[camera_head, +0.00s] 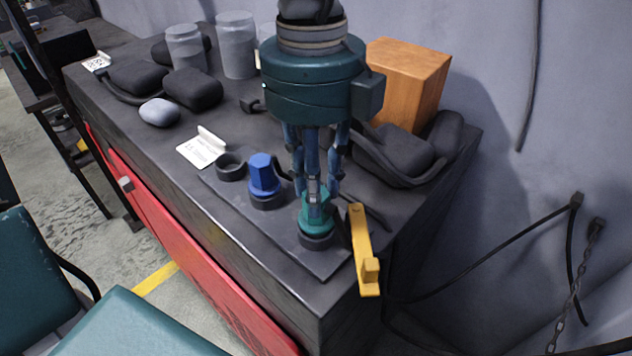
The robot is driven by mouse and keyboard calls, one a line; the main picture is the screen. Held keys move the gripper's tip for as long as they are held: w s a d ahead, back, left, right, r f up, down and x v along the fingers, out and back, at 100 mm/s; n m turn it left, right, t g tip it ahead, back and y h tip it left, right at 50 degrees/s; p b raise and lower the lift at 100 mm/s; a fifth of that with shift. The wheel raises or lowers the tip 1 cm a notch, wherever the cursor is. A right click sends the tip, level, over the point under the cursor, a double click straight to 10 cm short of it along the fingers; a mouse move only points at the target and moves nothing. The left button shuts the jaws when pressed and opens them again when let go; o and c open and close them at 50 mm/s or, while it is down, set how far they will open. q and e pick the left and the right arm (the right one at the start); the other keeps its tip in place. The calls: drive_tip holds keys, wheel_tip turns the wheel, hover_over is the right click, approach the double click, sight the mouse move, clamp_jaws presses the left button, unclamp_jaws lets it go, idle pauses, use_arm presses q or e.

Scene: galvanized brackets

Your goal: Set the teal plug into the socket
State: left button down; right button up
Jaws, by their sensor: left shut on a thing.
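The teal plug (316,222) is upright near the front right corner of the dark cabinet top. My left gripper (316,197) points straight down from above and its fingers are shut on the plug's upper part. The plug is directly over a round black socket (316,241), its lower edge at the socket's rim; I cannot tell how deep it sits. To the left, a blue plug (263,174) stands upright in a second black socket (268,201). A third black socket (231,167) farther left is empty. My right gripper is not in view.
A yellow bracket (361,250) is close right of the teal plug, at the cabinet edge. A wooden block (410,80) and dark headphone-like items (392,152) stand behind. A white label card (203,147) and clear jars (236,45) are at left.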

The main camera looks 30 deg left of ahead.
use_arm(q)
drive_tip(key=shift+f, duration=0.35)
drive_tip(key=c, duration=1.4)
unclamp_jaws()
drive_tip(key=shift+r, duration=0.1)
drive_tip(key=shift+o, duration=0.2)
wheel_tip(320, 180, up, 12)
drive_tip(key=shift+a, duration=0.15)
drive_tip(key=shift+w, duration=0.1)
